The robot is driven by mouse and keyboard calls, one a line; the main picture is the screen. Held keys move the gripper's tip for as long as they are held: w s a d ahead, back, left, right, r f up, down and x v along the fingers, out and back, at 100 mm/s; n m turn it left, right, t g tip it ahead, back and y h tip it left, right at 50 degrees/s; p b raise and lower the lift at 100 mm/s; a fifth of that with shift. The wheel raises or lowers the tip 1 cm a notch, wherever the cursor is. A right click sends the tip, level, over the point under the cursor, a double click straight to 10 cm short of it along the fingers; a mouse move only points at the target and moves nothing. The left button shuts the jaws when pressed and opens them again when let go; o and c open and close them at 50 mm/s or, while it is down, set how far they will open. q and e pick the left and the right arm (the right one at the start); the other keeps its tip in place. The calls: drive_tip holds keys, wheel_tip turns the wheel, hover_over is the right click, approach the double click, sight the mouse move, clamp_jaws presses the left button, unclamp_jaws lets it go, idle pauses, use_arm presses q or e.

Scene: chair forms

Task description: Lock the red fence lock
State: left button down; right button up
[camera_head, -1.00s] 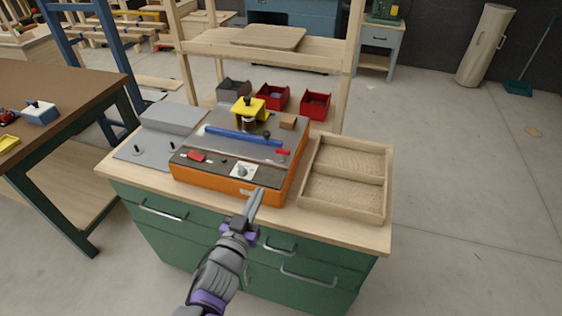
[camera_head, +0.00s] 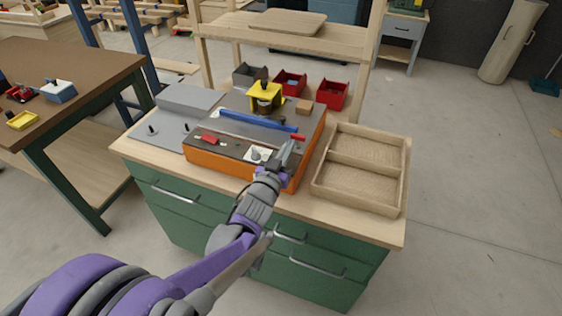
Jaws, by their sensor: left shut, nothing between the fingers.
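The orange machine (camera_head: 215,164) with a grey top sits on the bench, with a long blue fence (camera_head: 255,121) across it. A small red lever (camera_head: 298,137), likely the fence lock, is at the right end of the fence. My left gripper (camera_head: 290,147) is shut and empty. Its fingertips are at the front right of the machine, just below the red lever in the picture. I cannot tell whether they touch it. The gripper hides part of the machine's front right edge. My right gripper is out of view.
A red switch (camera_head: 208,139) and a white dial plate (camera_head: 257,154) are on the machine's front. A yellow-topped unit (camera_head: 265,93) stands behind the fence. A two-compartment wooden tray (camera_head: 403,182) is to the right. A grey plate (camera_head: 147,137) with black knobs is to the left.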

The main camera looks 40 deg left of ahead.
use_arm(q)
drive_tip(key=shift+w+a, duration=0.15)
drive_tip(key=shift+w, duration=0.55)
